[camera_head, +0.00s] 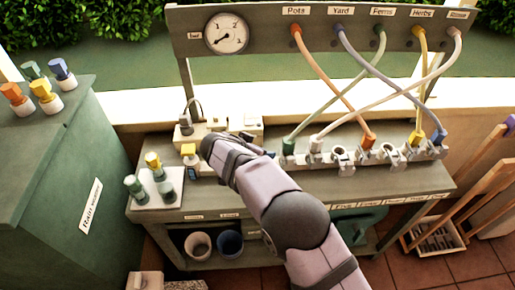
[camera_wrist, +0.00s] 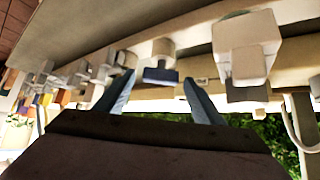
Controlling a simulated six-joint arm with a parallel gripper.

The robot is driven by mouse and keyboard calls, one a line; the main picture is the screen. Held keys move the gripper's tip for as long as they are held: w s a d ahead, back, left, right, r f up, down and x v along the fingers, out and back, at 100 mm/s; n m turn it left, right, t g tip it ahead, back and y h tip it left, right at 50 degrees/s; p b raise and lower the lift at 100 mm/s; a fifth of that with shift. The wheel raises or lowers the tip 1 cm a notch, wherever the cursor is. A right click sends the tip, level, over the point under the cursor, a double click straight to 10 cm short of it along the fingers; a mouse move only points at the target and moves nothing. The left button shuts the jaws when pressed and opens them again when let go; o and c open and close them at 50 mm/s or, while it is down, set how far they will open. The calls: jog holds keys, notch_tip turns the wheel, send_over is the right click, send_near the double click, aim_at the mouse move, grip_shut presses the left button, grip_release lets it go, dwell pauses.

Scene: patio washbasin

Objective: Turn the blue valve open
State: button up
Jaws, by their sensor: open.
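A dark blue valve handle (camera_wrist: 160,76) hangs under a pale round body in the wrist view, which appears upside down. My gripper (camera_wrist: 158,80) is open, with one finger on each side of that handle and nothing held. I cannot tell whether either finger touches it. In the head view my arm reaches to the back of the bench and hides the gripper's fingers. A small dark blue part (camera_head: 247,136) shows just past the arm there; I cannot tell if it is the same handle.
A row of hose fittings (camera_head: 341,158) lines the bench to the right, with crossing hoses to a labelled panel (camera_head: 264,40) with a gauge (camera_head: 227,33). A larger pale block (camera_wrist: 246,50) is close to my right finger. A white tray (camera_head: 171,201) holds yellow and green-topped pieces.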

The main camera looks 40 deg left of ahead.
jog(key=c, duration=1)
jog(key=shift+c, duration=0.2)
jog(key=shift+f+n+y+b, duration=0.2)
jog(key=shift+n+y+b, duration=0.1)
jog(key=shift+b, duration=1.05)
jog(key=n+y+b, duration=0.1)
jog(key=b, duration=0.1)
jog(key=n+y+b, duration=0.1)
jog(key=b, duration=0.2)
jog(key=shift+w+d+f+n+g, duration=0.15)
jog(key=shift+d+n+g, duration=0.1)
jog(key=shift+n+g, duration=0.15)
jog(key=shift+d+r+n+g+y+b, duration=0.1)
jog(key=shift+r+n+g+y+b, duration=0.25)
jog(key=shift+n+g+y+b, duration=0.45)
jog(key=shift+w+n+y+p, duration=0.1)
jog(key=shift+n+y+p, duration=0.4)
jog(key=shift+n+p, duration=0.5)
jog(key=shift+n, duration=0.3)
